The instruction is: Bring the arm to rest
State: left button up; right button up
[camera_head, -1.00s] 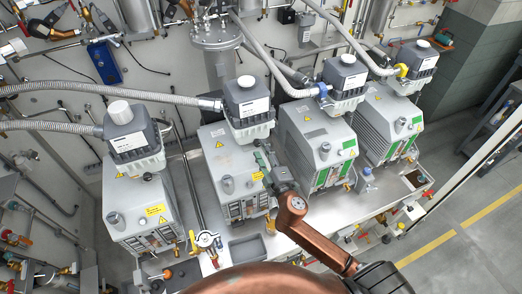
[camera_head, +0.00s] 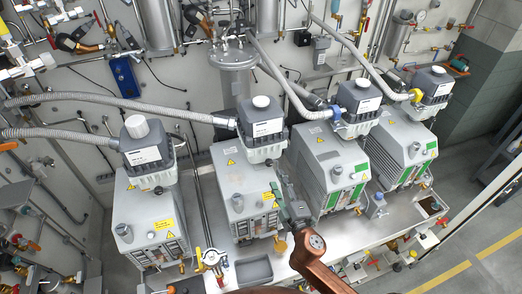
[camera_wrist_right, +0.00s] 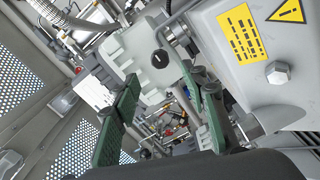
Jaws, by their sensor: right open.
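My right arm (camera_head: 325,272) is copper-coloured and comes in from the bottom of the head view. Its dark gripper (camera_head: 283,200) is in front of the second grey vacuum pump (camera_head: 240,172) from the left, near that pump's front right edge. In the right wrist view the two green fingers of the right gripper (camera_wrist_right: 163,112) stand wide apart with nothing held between them. A grey pump housing with a yellow label (camera_wrist_right: 242,35) is close on the right there. Whether the gripper touches a pump is unclear. My left gripper is out of view.
Several pumps stand in a row on a metal bench (camera_head: 290,268), with grey hoses (camera_head: 110,100) running behind them. A white-handled valve (camera_head: 211,258) and a grey tray (camera_head: 254,270) are at the bench front. Open floor (camera_head: 490,245) shows at right.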

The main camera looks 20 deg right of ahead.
jog(key=s+d+f+m+g+h, duration=0.2)
jog(key=s+d+f+m+g, duration=0.25)
jog(key=s+f, duration=0.2)
jog(key=s+d+f+m+g+h, duration=0.1)
jog(key=s+d+f+m+g, duration=0.4)
jog(key=f, duration=0.3)
jog(key=s+a+f+m+g+y, duration=0.2)
jog(key=s+f, duration=0.3)
jog(key=s, duration=0.4)
jog(key=s+a+f+m+g+y, duration=0.1)
jog(key=s+f+m+g, duration=0.15)
jog(key=s+f, duration=0.4)
notch_tip(320, 180, down, 30)
jog(key=s+a+n+g+b, duration=0.2)
jog(key=b, duration=0.2)
jog(key=s+f+g+b, duration=0.1)
jog(key=s+f+b, duration=0.4)
jog(key=s+f, duration=1.5)
notch_tip(320, 180, down, 5)
jog(key=shift+s+d+r+y, duration=0.15)
jog(key=shift+s+y, duration=0.2)
jog(key=shift+y, duration=0.05)
